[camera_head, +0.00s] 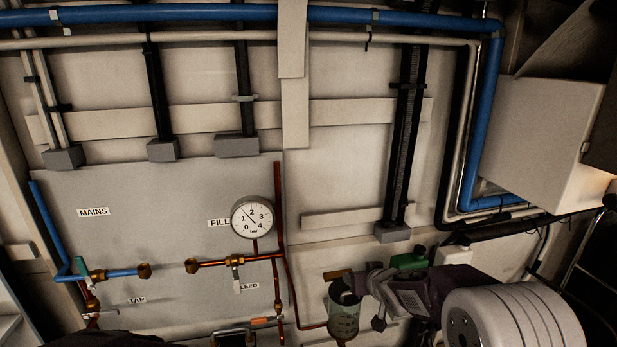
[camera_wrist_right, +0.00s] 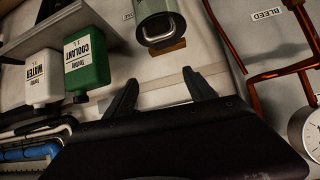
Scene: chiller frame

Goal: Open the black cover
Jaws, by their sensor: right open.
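The likeliest black part is the dark top (camera_head: 345,293) of a grey-green cylinder (camera_head: 343,318), low in the head view. In the right wrist view the cylinder (camera_wrist_right: 155,10) shows a black-rimmed end (camera_wrist_right: 163,31). My right gripper (camera_head: 374,297) is just right of the cylinder in the head view. In the right wrist view its two dark fingers (camera_wrist_right: 160,78) are spread with nothing between them. They appear apart from the cylinder. A dark shape at the bottom left of the head view is unclear, and my left gripper is not visible.
A brown block (camera_wrist_right: 167,48) adjoins the cylinder's black-rimmed end. A green coolant bottle (camera_wrist_right: 87,60) and a white water bottle (camera_wrist_right: 43,80) stand beside it. Copper pipes (camera_head: 289,290) and a round gauge (camera_head: 252,217) are on the panel left of the cylinder.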

